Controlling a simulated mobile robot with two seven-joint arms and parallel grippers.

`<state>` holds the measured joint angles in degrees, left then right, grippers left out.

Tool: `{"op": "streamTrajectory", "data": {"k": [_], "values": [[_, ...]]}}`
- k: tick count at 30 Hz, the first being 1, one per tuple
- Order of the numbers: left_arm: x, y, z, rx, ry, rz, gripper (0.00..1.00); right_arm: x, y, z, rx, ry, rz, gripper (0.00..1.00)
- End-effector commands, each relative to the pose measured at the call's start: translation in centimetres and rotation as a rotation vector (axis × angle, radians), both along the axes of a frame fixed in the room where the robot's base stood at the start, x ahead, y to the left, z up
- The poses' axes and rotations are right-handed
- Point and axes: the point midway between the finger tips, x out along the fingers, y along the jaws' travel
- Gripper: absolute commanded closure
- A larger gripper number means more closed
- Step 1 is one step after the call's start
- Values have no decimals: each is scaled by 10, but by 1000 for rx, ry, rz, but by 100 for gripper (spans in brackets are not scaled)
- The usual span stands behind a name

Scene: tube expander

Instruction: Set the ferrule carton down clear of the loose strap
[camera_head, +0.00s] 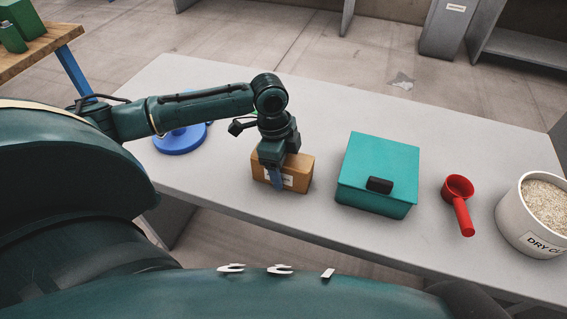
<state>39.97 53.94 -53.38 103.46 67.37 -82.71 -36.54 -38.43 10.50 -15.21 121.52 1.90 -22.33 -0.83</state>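The ferrule carton (300,165) is a small brown-orange box with a white label on its front face. It is near the front edge of the grey table, left of a teal box. My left gripper (277,172) comes down over the carton from above. One blue-tipped finger lies against its front face, partly covering the label. The other finger is hidden behind, and the gripper looks shut on the carton. I cannot tell whether the carton's underside touches the table. I make out no loose strap. My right gripper is out of view.
The teal box (378,165) with a black handle stands right of the carton. Further right are a red scoop (459,202) and a white tub (516,230) of grains. A blue round object (180,143) sits at the left, partly behind my arm. The table's back middle is clear.

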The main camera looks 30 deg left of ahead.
Motion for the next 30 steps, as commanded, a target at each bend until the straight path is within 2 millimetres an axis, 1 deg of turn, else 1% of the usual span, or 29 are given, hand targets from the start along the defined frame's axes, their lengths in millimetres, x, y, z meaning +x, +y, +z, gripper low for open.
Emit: {"op": "streamTrajectory", "data": {"k": [8,11,14,21,24,27,30], "values": [[0,0,2,0,-1,0,28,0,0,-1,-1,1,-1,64],[0,1,10,0,-3,0,28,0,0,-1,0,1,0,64],[0,3,26,0,-4,1,28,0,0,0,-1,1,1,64],[-2,11,78,0,-5,1,28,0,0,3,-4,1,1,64],[-2,14,97,0,-4,1,28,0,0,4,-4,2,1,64],[-3,16,110,-1,-2,0,28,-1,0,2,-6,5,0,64],[-3,17,118,-1,-2,1,28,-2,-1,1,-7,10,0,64]]}}
